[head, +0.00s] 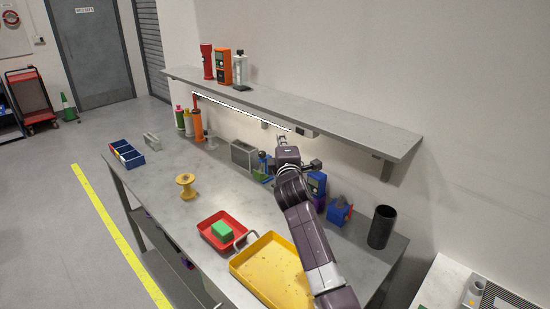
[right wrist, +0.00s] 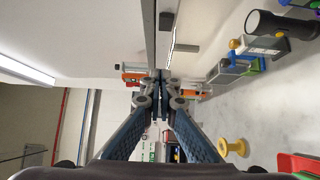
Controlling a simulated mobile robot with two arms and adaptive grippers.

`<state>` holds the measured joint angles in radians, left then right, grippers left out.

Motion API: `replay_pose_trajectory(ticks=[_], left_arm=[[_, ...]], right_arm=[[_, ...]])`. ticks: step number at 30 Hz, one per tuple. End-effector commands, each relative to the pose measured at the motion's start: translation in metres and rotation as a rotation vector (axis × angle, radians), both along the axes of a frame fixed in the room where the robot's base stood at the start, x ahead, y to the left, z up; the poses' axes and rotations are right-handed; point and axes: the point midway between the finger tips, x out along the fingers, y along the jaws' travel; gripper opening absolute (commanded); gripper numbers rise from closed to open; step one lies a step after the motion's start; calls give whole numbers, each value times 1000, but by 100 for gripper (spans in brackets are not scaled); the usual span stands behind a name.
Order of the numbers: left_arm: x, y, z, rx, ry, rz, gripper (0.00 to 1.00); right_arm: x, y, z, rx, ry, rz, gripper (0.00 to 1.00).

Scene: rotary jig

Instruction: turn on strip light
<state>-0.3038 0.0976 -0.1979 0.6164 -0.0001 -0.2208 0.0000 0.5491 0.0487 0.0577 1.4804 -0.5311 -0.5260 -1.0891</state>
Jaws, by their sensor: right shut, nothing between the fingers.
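The strip light (head: 240,110) runs along the underside of the wall shelf and shows as a bright white line, so it looks lit. My right gripper (head: 281,139) is raised below the shelf, close to that end of the strip and pointing at the wall side. In the right wrist view its fingers (right wrist: 162,74) are together with nothing between them. A grey box (right wrist: 187,48) shows just beyond the fingertips there. I cannot tell whether the fingertips touch anything. My left gripper is not in view.
The shelf (head: 350,125) overhangs the workbench. A red tray (head: 207,232) with a green block (head: 222,230), a yellow tray (head: 250,272), a yellow spool (head: 186,186) and a dark cylinder (head: 381,227) stand on the bench. The bench's left part is mostly clear.

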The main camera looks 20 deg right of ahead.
Motion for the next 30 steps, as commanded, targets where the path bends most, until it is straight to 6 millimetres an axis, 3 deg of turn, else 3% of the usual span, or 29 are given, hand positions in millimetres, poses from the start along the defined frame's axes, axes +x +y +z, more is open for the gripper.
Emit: replay_pose_trajectory(ticks=[4, 10, 13, 21, 30], left_arm=[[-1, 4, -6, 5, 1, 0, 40], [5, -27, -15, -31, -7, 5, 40], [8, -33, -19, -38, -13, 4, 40], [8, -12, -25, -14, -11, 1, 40], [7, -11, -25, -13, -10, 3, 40]], right_arm=[[-14, 7, -4, 0, 2, 0, 0], [-39, 22, -4, 0, 1, 1, 0], [-53, 29, -4, 0, 0, 0, 0], [-73, 41, -2, -1, 1, -1, 0], [-75, 42, -1, 1, 2, -1, 0]])
